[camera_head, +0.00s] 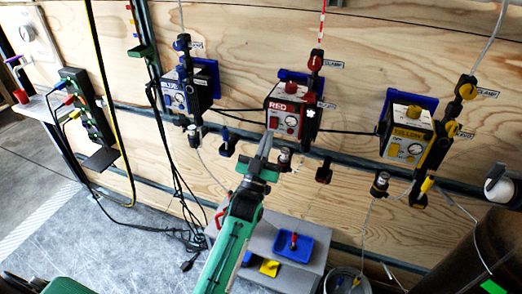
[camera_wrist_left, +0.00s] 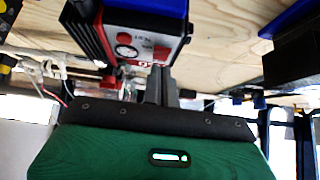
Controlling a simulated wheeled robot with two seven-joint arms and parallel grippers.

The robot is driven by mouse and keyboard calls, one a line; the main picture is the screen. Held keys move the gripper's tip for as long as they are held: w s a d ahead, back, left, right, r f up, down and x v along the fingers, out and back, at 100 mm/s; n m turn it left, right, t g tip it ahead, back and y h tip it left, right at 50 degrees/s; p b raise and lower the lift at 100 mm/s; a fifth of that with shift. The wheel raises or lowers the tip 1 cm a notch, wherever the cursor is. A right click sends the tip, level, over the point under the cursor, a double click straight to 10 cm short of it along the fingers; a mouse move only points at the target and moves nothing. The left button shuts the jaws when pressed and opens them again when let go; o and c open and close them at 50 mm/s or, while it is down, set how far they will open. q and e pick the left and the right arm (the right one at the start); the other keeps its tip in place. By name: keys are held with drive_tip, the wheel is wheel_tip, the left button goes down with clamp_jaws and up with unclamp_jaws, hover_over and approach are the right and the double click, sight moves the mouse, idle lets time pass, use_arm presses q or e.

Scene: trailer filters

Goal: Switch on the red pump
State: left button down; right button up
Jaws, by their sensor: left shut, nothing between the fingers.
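The red pump (camera_head: 287,121) is a box with a red face plate, a dial and small controls, mounted on the plywood wall between the blue pump (camera_head: 187,95) and the yellow pump (camera_head: 403,147). My left gripper (camera_head: 265,144) is shut and empty, its fingertips just below the lower left of the red pump's face. In the left wrist view, the red pump (camera_wrist_left: 140,47) shows its dial, with the closed fingers (camera_wrist_left: 160,84) just in front of its lettered edge. I cannot tell whether they touch it. My right gripper is not in view.
A power strip (camera_head: 88,105) with plugs hangs at left. Black cables run along the wall. Below stand a grey step (camera_head: 262,236) with a blue tray (camera_head: 293,246), a bucket (camera_head: 346,282) and a dark barrel (camera_head: 473,255). Clamps and tubes hang beside each pump.

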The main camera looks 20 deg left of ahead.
use_arm(q)
drive_tip(key=shift+w+f, duration=0.1)
drive_tip(key=shift+w, duration=0.7)
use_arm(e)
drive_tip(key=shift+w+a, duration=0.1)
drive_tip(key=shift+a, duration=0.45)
use_arm(q)
drive_tip(key=shift+f, duration=0.1)
drive_tip(key=shift+w+f+t+b, duration=0.25)
drive_tip(key=shift+f+t+b, duration=0.05)
drive_tip(key=shift+b, duration=0.85)
drive_tip(key=shift+r, duration=0.3)
drive_tip(key=shift+w, duration=0.1)
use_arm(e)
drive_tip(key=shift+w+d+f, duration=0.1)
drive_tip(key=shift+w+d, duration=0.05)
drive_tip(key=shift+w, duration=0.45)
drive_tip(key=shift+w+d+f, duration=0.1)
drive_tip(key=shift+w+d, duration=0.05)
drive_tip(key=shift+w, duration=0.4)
